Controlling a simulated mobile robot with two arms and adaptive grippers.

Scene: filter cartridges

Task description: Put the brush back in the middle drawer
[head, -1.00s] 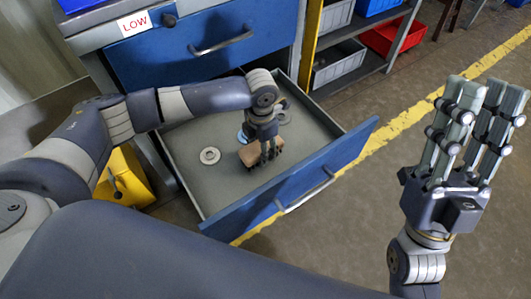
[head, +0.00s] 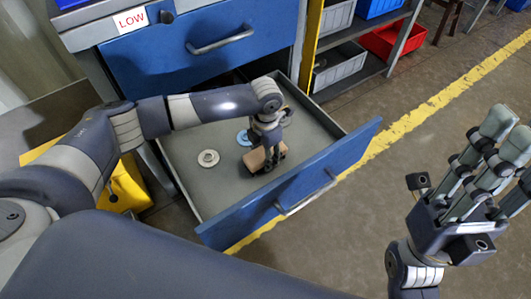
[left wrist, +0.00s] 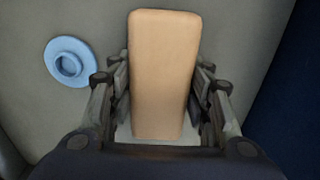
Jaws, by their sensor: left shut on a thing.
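The brush (head: 256,160), a tan wooden block with dark bristles, is inside the pulled-out drawer (head: 205,185) with the blue front. My left gripper (head: 268,150) reaches down into the drawer and is shut on the brush. In the left wrist view the brush (left wrist: 163,70) lies between the fingers, with the grey drawer floor behind it. Whether the bristles touch the floor is hard to tell. My right gripper (head: 500,150) is open and empty, to the right of the drawer over the floor.
A blue disc (head: 243,138) and a pale ring (head: 208,158) lie in the drawer; the disc also shows in the left wrist view (left wrist: 70,63). A closed blue drawer (head: 200,50) marked LOW is above. Shelves with bins (head: 338,65) stand behind. The drawer's right side is clear.

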